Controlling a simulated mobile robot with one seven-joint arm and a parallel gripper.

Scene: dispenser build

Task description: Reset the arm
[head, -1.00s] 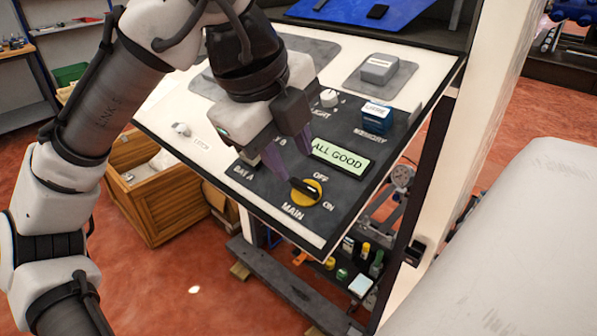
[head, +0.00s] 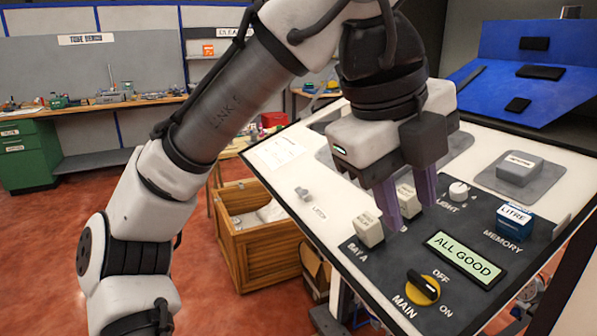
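My gripper (head: 407,208) hangs over the slanted control panel (head: 275,180), with its two purple fingers pointing down. The fingers are apart, and I see nothing held between them. A green display (head: 465,258) reads ALL GOOD.
A blue LITRE block (head: 515,221) stands by the MEMORY label. A white LIGHT knob (head: 459,192), a LATCH knob (head: 304,194) and a grey block (head: 519,168) are also on the panel. A wooden crate (head: 265,258) stands on the floor at left, before a green cabinet (head: 28,155).

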